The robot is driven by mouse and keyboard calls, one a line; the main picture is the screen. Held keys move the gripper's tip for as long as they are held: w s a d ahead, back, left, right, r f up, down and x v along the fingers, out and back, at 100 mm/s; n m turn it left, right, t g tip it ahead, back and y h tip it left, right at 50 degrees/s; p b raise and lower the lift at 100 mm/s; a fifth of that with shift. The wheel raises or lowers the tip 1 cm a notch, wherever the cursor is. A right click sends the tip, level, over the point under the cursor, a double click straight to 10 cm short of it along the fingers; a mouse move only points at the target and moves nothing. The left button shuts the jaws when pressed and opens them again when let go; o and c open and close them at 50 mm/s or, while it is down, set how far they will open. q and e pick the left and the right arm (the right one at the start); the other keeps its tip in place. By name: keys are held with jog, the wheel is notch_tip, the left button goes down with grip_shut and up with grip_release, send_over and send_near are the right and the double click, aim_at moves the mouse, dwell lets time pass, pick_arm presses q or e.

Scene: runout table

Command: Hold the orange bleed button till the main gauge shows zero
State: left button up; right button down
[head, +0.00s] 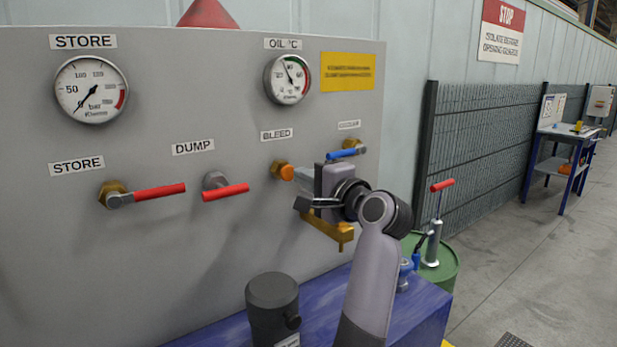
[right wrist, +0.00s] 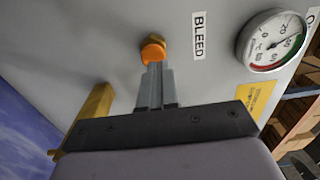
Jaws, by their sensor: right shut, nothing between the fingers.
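The orange bleed button (head: 287,172) sits on a brass fitting on the grey panel, under the BLEED label. It also shows in the right wrist view (right wrist: 153,52). My right gripper (head: 296,174) is shut and empty. Its fingertips (right wrist: 155,66) are at the button's face and overlap its edge in the wrist view; I cannot tell how far it is pressed. The main gauge (head: 91,89), labelled STORE, is at the upper left; its needle points down-left, near the low end of the scale. My left gripper is not in view.
Red-handled STORE (head: 158,191) and DUMP (head: 226,192) valves are left of the button. A blue lever (head: 347,153) is just above my right gripper, a yellow-brown part (head: 333,230) below it. The oil temperature gauge (head: 288,79) is above. A dark cylinder (head: 273,305) stands in front.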

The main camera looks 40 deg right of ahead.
jog(key=s+a+b, duration=0.1)
jog(key=s, duration=0.9)
jog(key=shift+s, duration=0.25)
